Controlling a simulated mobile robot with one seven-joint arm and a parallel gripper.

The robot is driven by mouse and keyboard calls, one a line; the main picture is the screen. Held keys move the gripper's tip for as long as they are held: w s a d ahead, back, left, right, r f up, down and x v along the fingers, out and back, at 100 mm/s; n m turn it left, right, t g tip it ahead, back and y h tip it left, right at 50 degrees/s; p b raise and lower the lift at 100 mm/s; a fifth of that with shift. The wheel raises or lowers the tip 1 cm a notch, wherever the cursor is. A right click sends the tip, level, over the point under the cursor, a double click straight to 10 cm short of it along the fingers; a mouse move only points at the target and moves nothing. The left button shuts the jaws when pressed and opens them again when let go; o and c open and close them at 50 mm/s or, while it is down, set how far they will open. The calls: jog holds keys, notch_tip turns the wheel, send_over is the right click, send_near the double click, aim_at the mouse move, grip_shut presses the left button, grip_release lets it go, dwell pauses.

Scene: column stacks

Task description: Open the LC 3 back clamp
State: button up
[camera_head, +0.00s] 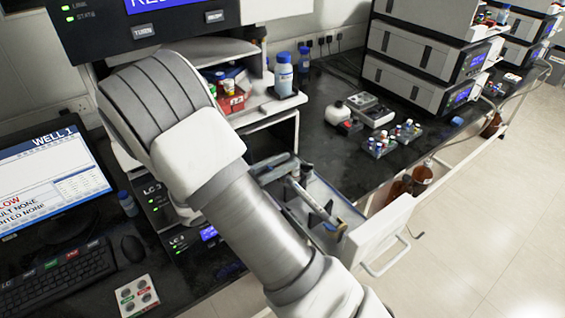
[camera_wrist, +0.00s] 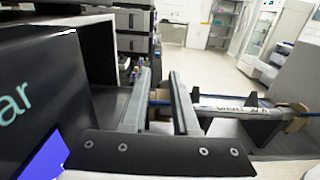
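The LC 3 module (camera_head: 160,205) has its drawer (camera_head: 385,225) pulled out, with a column (camera_head: 312,198) lying in it. In the wrist view, the column (camera_wrist: 232,104) rests on black stands; the stand (camera_wrist: 265,131) nearest the drawer front is plain. The back end of the column, with tan and blue parts (camera_wrist: 159,96), shows between the two grey fingers of my gripper (camera_wrist: 160,78). The fingers are spread apart, one on each side of it. I cannot tell whether they touch it, or make out the back clamp's state. In the head view my arm covers part of the module.
A dark panel with a blue screen (camera_wrist: 40,100) is close on the left in the wrist view. The white drawer front (camera_wrist: 297,80) stands on the right. A bottle (camera_head: 284,75) and red boxes stand on a shelf above the drawer. Vial racks (camera_head: 393,139) sit on the bench behind.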

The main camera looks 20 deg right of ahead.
grip_shut()
